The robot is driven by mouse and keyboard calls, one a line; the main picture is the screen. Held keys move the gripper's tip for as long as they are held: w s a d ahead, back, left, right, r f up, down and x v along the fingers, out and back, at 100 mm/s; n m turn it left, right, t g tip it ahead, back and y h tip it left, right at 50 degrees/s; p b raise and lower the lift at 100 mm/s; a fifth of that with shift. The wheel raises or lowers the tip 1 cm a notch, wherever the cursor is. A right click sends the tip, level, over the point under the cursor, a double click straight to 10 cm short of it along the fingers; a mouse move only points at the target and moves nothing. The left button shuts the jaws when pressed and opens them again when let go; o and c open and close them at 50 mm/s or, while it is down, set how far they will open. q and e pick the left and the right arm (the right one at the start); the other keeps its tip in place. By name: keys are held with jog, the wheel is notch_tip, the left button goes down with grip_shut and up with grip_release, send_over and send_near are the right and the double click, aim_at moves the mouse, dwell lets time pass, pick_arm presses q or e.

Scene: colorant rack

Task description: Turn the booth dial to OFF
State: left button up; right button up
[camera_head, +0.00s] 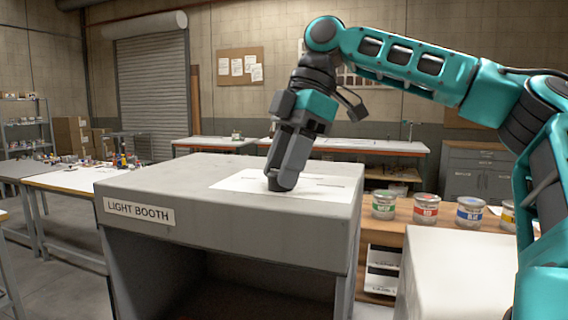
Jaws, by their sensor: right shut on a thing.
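The light booth (240,222) is a grey box with a "LIGHT BOOTH" label on its front left and an open front. A white dial plate (232,181) lies on its top. The dial (273,184) is a small dark knob on the plate, mostly hidden by my gripper. My right gripper (281,184) points down from above, tilted, and is shut on the dial. The plate's markings are too small to read, so the dial's setting cannot be told. My left gripper is not in view.
Several paint cans, among them a green-labelled can (384,205) and a red-labelled can (425,209), stand on a wooden bench right of the booth. A white block (460,270) stands at the front right. A table with small items (70,180) is at the left.

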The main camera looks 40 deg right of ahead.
dwell(0.3)
jog(key=o, duration=1)
jog(key=shift+o, duration=0.2)
jog(key=v, duration=1.3)
jog(key=shift+a, duration=0.1)
